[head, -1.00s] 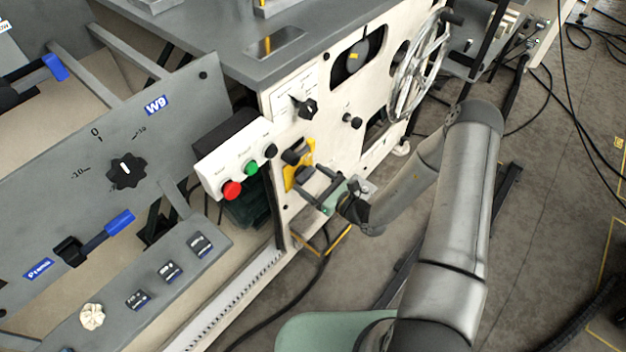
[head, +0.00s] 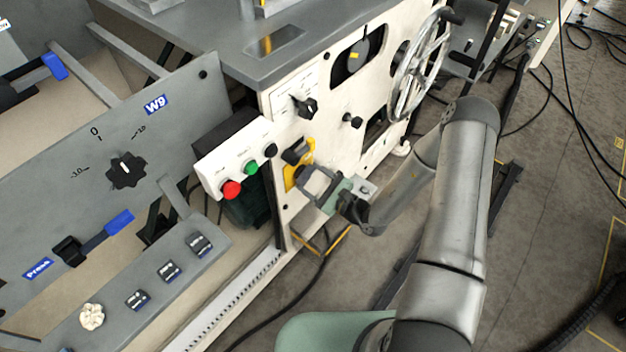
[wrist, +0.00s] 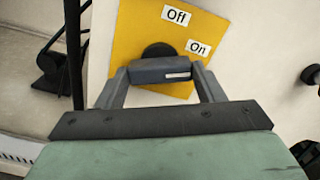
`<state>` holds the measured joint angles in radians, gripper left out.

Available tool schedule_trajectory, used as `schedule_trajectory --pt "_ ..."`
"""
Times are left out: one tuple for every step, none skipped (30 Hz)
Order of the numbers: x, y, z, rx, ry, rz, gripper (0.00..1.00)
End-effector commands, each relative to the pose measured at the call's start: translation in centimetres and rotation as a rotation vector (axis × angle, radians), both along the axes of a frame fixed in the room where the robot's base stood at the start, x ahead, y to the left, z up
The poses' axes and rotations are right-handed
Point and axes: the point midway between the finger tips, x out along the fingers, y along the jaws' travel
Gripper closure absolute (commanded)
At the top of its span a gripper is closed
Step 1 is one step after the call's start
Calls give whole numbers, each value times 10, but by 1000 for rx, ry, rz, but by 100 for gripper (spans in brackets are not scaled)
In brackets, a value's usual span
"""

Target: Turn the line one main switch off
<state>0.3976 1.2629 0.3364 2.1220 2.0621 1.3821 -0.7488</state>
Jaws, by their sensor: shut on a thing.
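The line one main switch has a yellow plate (head: 290,178) on the cream cabinet front. In the wrist view the plate (wrist: 128,45) carries an "Off" label (wrist: 176,14) at the top and an "On" label (wrist: 198,46) at the right. A round black hub (wrist: 157,52) sits behind the dark switch handle (wrist: 160,71).
A box with red (head: 231,188), green and black buttons stands left of the switch. A black selector knob (head: 306,107) is above, and a spoked handwheel (head: 418,68) is up to the right. A grey panel with a black dial (head: 126,170) fills the left.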

Motion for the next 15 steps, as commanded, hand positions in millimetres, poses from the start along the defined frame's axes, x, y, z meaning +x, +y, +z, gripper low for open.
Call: schedule_trajectory --pt "-1 0 -1 -30 -32 1 61" --pt "-1 0 -1 -49 -54 1 61" --pt "-1 0 -1 -74 -83 1 61" --pt "-1 0 -1 -93 -105 1 61" --pt "-1 0 -1 -112 -127 1 61" --pt "-1 -1 -1 -137 -156 1 61" --pt "-1 0 -1 -156 -178 1 61" --pt "-1 0 -1 -174 -200 1 61" --pt "0 0 -1 -199 -228 2 61" --pt "0 0 -1 -217 -250 2 61" --pt "0 0 -2 -236 -272 2 61" --pt "0 0 -2 -261 -300 2 61" --pt "0 0 -2 -280 -321 1 61" --pt "0 0 -2 -298 -342 1 61" --pt "0 -1 -2 -323 -371 1 61"
